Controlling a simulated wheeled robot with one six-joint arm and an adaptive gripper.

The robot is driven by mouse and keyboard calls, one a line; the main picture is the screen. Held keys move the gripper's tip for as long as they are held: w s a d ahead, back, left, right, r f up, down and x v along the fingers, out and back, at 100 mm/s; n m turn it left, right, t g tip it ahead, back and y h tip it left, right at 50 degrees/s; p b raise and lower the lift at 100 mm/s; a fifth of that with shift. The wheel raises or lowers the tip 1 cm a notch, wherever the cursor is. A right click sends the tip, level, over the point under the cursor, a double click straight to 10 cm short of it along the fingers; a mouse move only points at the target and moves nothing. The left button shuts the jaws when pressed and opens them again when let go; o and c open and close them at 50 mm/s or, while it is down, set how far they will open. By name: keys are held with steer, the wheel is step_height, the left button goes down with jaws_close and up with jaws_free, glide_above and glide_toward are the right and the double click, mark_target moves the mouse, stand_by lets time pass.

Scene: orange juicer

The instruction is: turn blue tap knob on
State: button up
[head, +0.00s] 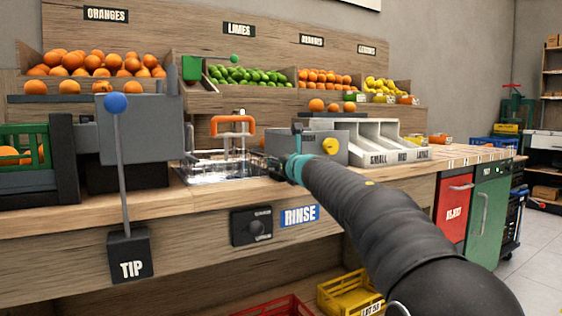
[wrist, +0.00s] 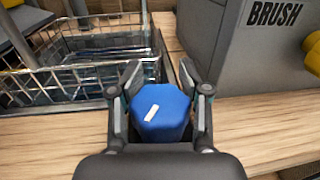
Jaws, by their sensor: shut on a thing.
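The blue tap knob (wrist: 162,110) shows in the wrist view, with a white mark on its top that lies at a slant. My gripper (wrist: 164,84) is around the knob, with one finger on each side, and it is shut on it. In the head view my gripper (head: 290,165) is at the counter, just right of the sink, and my arm hides the knob there. The tap with an orange part (head: 233,122) stands over the sink.
A wire basket (wrist: 75,65) sits in the sink just left of the knob. A grey box marked BRUSH (wrist: 265,50) stands close on the right. The tip lever with a blue ball (head: 116,104) stands at the left front.

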steer(key=n+g+y, duration=0.1)
steer(key=n+g+y+p, duration=0.1)
steer(key=y, duration=0.1)
steer(key=n+g+y, duration=0.1)
steer(key=y, duration=0.1)
steer(key=shift+s+a+f+n+g+p, duration=0.15)
steer(key=shift+a+n+g+p, duration=0.1)
steer(key=shift+n+g+p, duration=0.15)
steer(key=shift+s+a+n+g+y+p, duration=0.1)
steer(key=shift+s+n+g+y+p, duration=0.1)
steer(key=shift+n+g+y+p, duration=0.45)
steer(key=shift+s+a+n+g+y+p, duration=0.15)
steer(key=shift+n+g+y+p, duration=0.2)
steer(key=shift+n+g+y, duration=0.55)
steer(key=shift+g+h, duration=0.25)
steer(key=shift+g, duration=0.1)
steer(key=o, duration=0.9)
steer(key=shift+d, duration=0.15)
steer(key=shift+s, duration=0.1)
steer(key=v, duration=1.2)
